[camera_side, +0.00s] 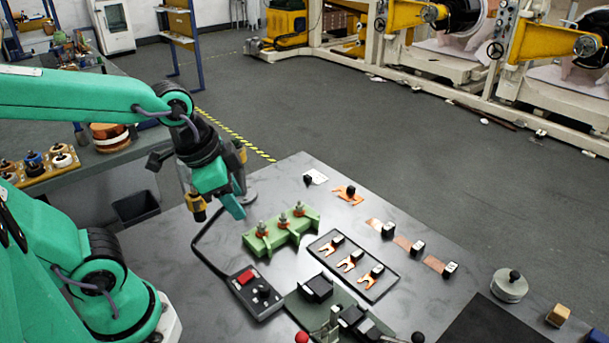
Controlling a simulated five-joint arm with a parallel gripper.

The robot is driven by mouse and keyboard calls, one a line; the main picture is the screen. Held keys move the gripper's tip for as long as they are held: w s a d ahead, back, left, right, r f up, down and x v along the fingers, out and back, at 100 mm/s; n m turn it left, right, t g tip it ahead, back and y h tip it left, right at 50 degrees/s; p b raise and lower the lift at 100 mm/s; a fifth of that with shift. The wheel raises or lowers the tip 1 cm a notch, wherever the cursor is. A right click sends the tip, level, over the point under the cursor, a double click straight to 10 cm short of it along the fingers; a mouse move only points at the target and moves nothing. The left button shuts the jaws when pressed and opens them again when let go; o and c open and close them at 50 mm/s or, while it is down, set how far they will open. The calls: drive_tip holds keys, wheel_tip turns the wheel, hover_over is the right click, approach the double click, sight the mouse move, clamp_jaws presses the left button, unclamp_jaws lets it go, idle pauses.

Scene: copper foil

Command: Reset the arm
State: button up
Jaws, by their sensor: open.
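My gripper (219,212) hangs at the end of my green arm, above the left edge of the dark work table (300,167). Its jaws are open and I see nothing held between them. It is left of a green fixture (281,231) with several copper-coloured posts, apart from it. The gap between the fingertips is partly hidden by the gripper's own body.
A black tray (353,265) holds copper fork-shaped pieces. Copper strips (402,243) with black-handled blocks lie to its right. A control box (255,292) with a red button and a cable sits in front. A round weight (510,285) stands at right.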

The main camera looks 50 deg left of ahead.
drive_tip(key=r+n, duration=0.1)
drive_tip(key=s+a+r+n+t, duration=0.1)
drive_tip(key=n, duration=0.1)
drive_tip(key=a+r+n, duration=0.1)
drive_tip(key=n, duration=0.1)
drive_tip(key=shift+s+a+r+t, duration=0.15)
drive_tip(key=shift+s+t, duration=0.15)
drive_tip(key=shift+s, duration=0.05)
drive_tip(key=o, duration=1.1)
drive_tip(key=shift+w+r, duration=0.15)
drive_tip(key=shift+w, duration=0.1)
drive_tip(key=shift+o, duration=0.8)
drive_tip(key=shift+w+d+r+m, duration=0.15)
drive_tip(key=shift+w+d+m, duration=0.05)
drive_tip(key=shift+w+m, duration=0.1)
drive_tip(key=w+d+m+g, duration=0.2)
drive_tip(key=w+d+m, duration=0.2)
drive_tip(key=w, duration=0.3)
drive_tip(key=w+d+m+g, duration=0.1)
drive_tip(key=w+d+m, duration=0.3)
drive_tip(key=w+m, duration=0.15)
drive_tip(key=w+d+f+m+g, duration=0.2)
drive_tip(key=w+d+f+m, duration=0.5)
drive_tip(key=w+d, duration=0.3)
drive_tip(key=shift+w+d+f+m+g, duration=0.25)
drive_tip(key=shift+d+f+m+g, duration=0.1)
drive_tip(key=shift+d, duration=0.1)
